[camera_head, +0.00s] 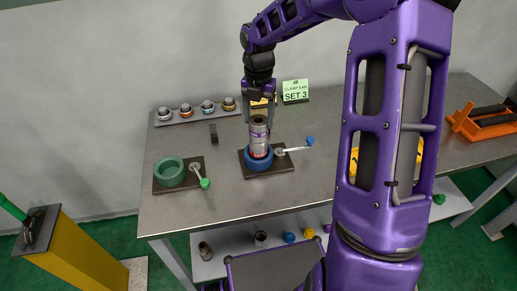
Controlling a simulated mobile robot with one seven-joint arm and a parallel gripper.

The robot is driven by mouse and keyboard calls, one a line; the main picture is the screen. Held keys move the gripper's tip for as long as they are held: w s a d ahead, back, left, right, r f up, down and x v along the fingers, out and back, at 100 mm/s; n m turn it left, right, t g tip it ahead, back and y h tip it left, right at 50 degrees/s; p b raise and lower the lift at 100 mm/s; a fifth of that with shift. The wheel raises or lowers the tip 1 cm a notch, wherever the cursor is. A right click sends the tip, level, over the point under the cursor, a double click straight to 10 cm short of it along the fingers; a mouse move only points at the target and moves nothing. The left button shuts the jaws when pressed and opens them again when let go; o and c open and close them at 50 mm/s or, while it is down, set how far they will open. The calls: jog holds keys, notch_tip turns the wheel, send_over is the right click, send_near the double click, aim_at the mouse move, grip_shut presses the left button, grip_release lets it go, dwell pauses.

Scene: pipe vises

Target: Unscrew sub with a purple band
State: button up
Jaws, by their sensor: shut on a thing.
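A grey metal cylinder, seemingly the sub (258,138), stands upright in the blue vise (257,161) on the table. A reddish or purplish band circles its lower part; its exact colour is hard to tell at this size. My gripper (258,122) points straight down, with one finger on each side of the cylinder's dark top. It is shut on the cylinder. The blue vise has a lever with a blue knob (310,141) reaching to the right. How deep the cylinder sits in the vise is hidden.
An empty green vise (169,172) with a green-knobbed lever (205,183) stands left. A grey rack (182,115) with several banded pieces lies at the back left. A small dark block (213,134) and a "SET 3" sign (295,91) are nearby. My arm hides part of the table's right side.

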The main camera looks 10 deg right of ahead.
jog(key=o, duration=1.5)
jog(key=shift+c, duration=0.2)
jog(key=m, duration=0.7)
jog(key=shift+m, duration=0.3)
jog(key=m, duration=0.6)
jog(key=shift+m, duration=0.3)
jog(key=m, duration=0.7)
jog(key=shift+b, duration=0.35)
jog(key=m, duration=0.7)
